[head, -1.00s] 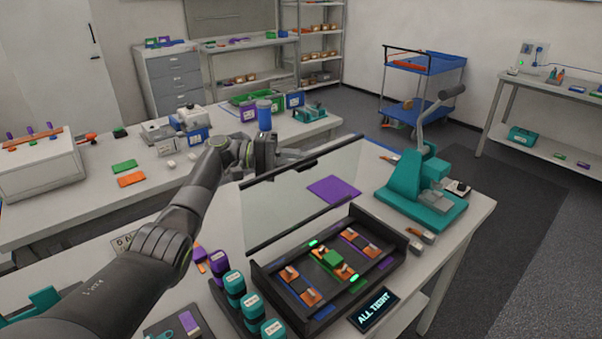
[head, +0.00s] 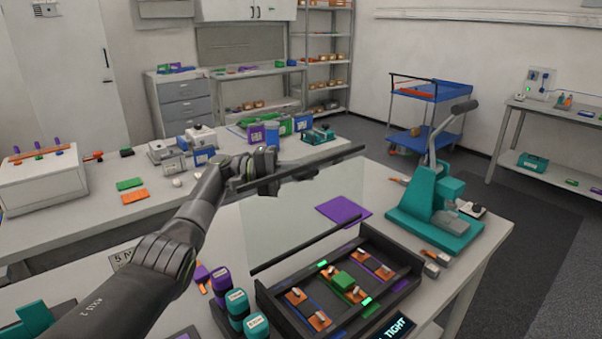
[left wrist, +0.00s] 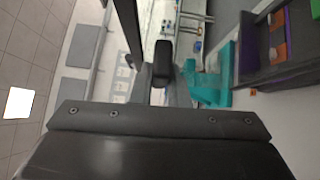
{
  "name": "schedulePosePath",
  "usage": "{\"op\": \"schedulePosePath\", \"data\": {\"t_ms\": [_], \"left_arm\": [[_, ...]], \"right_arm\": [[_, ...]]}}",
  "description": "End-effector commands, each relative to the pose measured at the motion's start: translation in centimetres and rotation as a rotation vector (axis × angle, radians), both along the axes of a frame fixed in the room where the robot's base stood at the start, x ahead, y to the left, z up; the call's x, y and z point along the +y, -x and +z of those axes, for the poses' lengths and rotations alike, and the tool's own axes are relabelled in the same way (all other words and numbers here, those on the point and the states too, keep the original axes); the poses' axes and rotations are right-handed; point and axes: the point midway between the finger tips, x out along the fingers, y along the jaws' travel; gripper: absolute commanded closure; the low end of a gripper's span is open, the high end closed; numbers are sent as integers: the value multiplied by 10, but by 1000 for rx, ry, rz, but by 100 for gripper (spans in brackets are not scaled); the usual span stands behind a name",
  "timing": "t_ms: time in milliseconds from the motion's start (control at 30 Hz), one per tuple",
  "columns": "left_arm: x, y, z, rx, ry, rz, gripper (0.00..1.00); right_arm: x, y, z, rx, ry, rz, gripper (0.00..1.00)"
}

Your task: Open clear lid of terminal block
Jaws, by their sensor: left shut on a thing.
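The clear lid (head: 300,212) is a see-through panel raised behind the terminal block (head: 395,247), with a dark bar (head: 335,160) along its top and another along its lower, hinge-side edge. The block is a dark tray with orange terminals and a green piece (head: 343,281) in the middle, exposed to view. My left gripper (head: 296,173) is at the lid's top bar, shut on it; the bar hides part of the fingers. In the left wrist view a dark finger (left wrist: 163,62) shows, but its grip is unclear. My right gripper is not in view.
A teal lever press (head: 432,205) stands right of the block. Teal-and-purple capped containers (head: 237,302) stand at its left. A purple sheet (head: 344,209) lies behind it. A display (head: 392,328) is in front. Another table with boxes is behind.

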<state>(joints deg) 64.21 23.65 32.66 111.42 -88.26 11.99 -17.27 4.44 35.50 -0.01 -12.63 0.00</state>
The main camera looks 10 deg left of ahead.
Motion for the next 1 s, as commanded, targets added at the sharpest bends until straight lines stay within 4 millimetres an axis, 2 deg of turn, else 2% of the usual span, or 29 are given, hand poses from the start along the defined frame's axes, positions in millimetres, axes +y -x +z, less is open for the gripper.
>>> {"op": "schedulePosePath", "data": {"t_ms": [67,100,233,500,633,1000], "left_arm": [[0,0,-1,3,-1,1,100],[0,0,-1,2,-1,1,80],[0,0,-1,2,-1,1,64],[1,0,-1,0,-1,0,64],[12,1,-4,0,-1,2,64],[90,10,-10,2,0,4,64]], "right_arm": [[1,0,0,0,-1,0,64],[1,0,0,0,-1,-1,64],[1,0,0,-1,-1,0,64],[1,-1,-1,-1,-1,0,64],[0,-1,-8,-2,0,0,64],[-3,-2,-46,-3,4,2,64]]}}
